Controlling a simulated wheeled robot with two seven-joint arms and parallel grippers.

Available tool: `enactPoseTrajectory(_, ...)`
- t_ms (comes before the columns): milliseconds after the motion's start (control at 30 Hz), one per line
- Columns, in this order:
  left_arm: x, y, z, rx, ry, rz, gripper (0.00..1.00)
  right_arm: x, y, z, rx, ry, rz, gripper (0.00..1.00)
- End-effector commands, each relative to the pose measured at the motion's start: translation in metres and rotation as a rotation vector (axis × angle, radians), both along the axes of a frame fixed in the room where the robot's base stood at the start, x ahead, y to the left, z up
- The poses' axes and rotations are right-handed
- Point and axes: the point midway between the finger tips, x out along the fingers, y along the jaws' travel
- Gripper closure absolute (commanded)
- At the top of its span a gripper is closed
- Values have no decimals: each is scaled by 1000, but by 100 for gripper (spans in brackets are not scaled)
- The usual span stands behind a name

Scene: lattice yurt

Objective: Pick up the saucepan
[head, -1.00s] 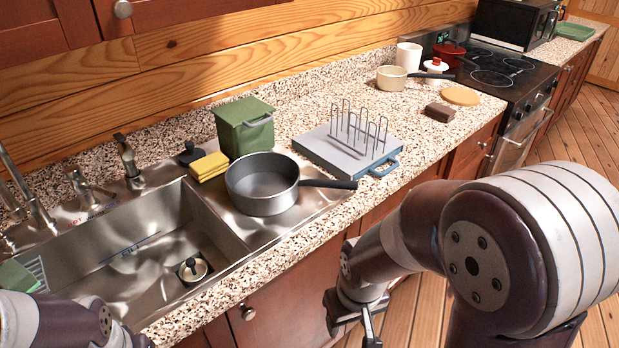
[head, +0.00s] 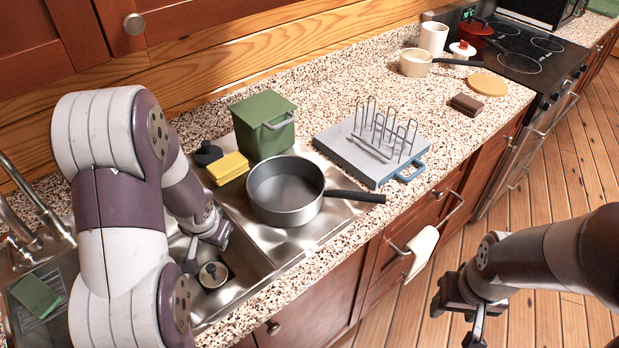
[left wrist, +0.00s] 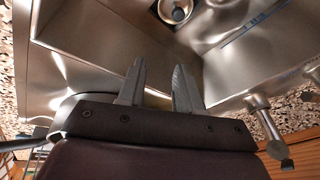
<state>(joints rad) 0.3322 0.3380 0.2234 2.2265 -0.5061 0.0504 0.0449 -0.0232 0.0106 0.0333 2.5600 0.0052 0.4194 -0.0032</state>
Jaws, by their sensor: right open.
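The grey saucepan (head: 286,192) stands upright and empty on the steel drainboard right of the sink basin. Its dark handle (head: 355,196) points right, over the worktop toward its front edge. My left gripper (head: 192,262) is over the sink, left of the saucepan and apart from it. In the left wrist view my left gripper (left wrist: 158,74) has its fingers apart with nothing between them. The saucepan's handle (left wrist: 22,143) shows at the left there; most of the pan is hidden behind the gripper. My right gripper (head: 460,322) is open and empty over the floor, away from the worktop.
A green canister (head: 263,128), yellow sponges (head: 228,168) and a dark-lidded item (head: 207,153) stand behind the saucepan. A rack on a grey board (head: 350,150) is to its right. The sink holds a round strainer (head: 213,274). A towel (head: 422,252) hangs below the worktop.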

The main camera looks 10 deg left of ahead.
Motion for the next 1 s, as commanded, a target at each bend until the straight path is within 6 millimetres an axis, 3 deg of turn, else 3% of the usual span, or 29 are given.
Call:
enactPoseTrajectory(33, 12, 13, 7, 7, -36, -35, 65, 0, 0, 17, 0, 0, 0, 45)
enactPoseTrajectory(133, 43, 31, 6, 6, -141, -151, 65, 0, 0, 32, 0, 0, 0, 45)
enactPoseTrajectory(267, 80, 39, 8, -46, -316, -359, 65, 0, 0, 52, 0, 0, 0, 45)
enactPoseTrajectory(400, 97, 13, 19, -222, -534, -664, 65, 0, 0, 70, 0, 0, 0, 45)
enactPoseTrajectory(500, 82, -19, 34, -419, -655, -886, 65, 0, 0, 75, 0, 0, 0, 45)
enactPoseTrajectory(600, 65, -39, 47, -563, -709, -1011, 65, 0, 0, 74, 0, 0, 0, 45)
enactPoseTrajectory(700, 60, -54, 52, -626, -722, -1058, 65, 0, 0, 78, 0, 0, 0, 45)
enactPoseTrajectory(1000, 85, -104, 30, -628, -723, -1061, 65, 0, 0, 97, 0, 0, 0, 45)
